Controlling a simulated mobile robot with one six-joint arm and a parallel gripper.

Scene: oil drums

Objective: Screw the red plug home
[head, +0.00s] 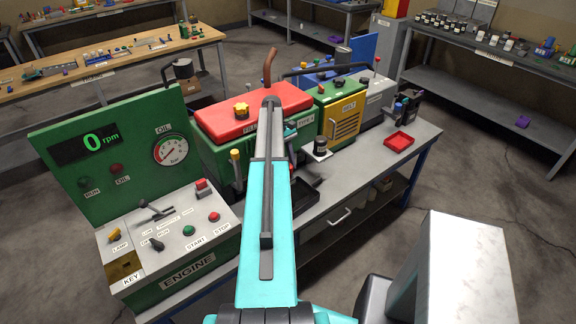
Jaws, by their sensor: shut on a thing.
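The red plug cannot be made out; my arm (266,210) runs up the middle of the head view and covers part of the engine front. My gripper is not visible, hidden behind the arm or the engine, so its grasp cannot be seen. The green engine has a red top cover (215,122) with a yellow cap (241,110) on it. A yellow-topped stick (235,156) stands at its front. A black tray (306,193) lies on the bench right of my arm, below the engine.
The green panel (60,180) shows 0 rpm, with an oil gauge (170,150) and the control box (188,232) at left. A green-yellow unit (344,117) stands right of the engine. A red tray (399,141) sits on the bench's right end. Floor is open at right.

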